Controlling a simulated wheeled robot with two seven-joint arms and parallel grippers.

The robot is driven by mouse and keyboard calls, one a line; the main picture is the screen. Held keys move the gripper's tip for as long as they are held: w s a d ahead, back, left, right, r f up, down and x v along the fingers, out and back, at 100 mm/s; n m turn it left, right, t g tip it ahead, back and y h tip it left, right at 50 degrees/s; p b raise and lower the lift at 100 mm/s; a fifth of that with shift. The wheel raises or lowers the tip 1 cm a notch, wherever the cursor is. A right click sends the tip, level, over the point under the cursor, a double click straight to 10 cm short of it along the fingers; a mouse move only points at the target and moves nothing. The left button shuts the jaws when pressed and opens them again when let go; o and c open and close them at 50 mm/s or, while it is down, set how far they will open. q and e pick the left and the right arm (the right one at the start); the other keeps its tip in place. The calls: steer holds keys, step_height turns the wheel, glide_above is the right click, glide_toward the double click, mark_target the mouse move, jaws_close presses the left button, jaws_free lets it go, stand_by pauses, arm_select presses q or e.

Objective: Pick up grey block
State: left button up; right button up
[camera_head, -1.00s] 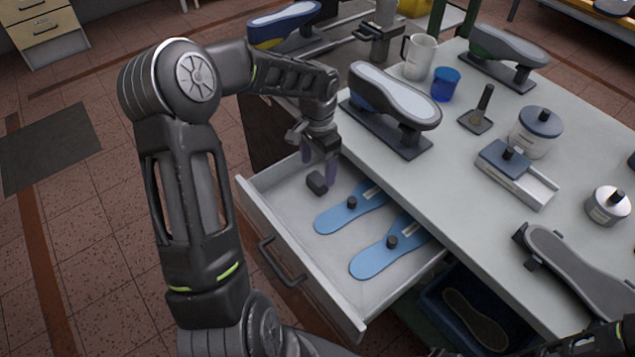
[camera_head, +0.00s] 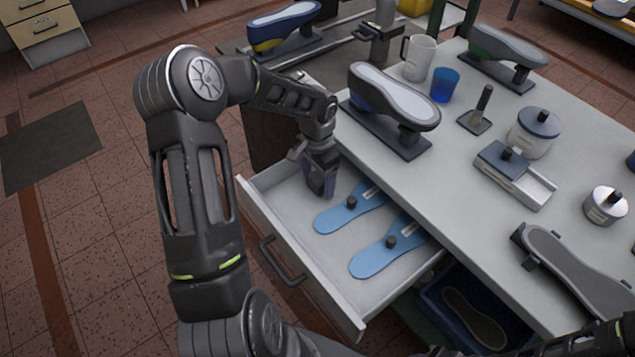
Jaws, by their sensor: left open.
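My left gripper (camera_head: 320,188) reaches down into the open drawer (camera_head: 290,262), near its back left part. Its jaws are open, with the purplish fingers low over the drawer floor. The small dark grey block is hidden behind the gripper and fingers at this moment. I cannot tell whether the fingers touch it. My right gripper does not show; only dark parts of my own body show at the bottom right.
Two blue insoles with dark knobs (camera_head: 351,203) (camera_head: 390,242) lie in the drawer, right of the gripper. A shoe last (camera_head: 395,97) stands on the tabletop (camera_head: 440,180) close to the arm. The drawer's front floor is clear.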

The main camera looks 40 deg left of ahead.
mark_target(318, 178)
arm_select(q)
steer(key=c, duration=1.5)
steer(key=shift+o, duration=0.2)
steer(key=shift+r, duration=0.1)
step_height(318, 178, up, 10)
steer(key=shift+f+b, duration=0.1)
steer(key=shift+b, duration=0.3)
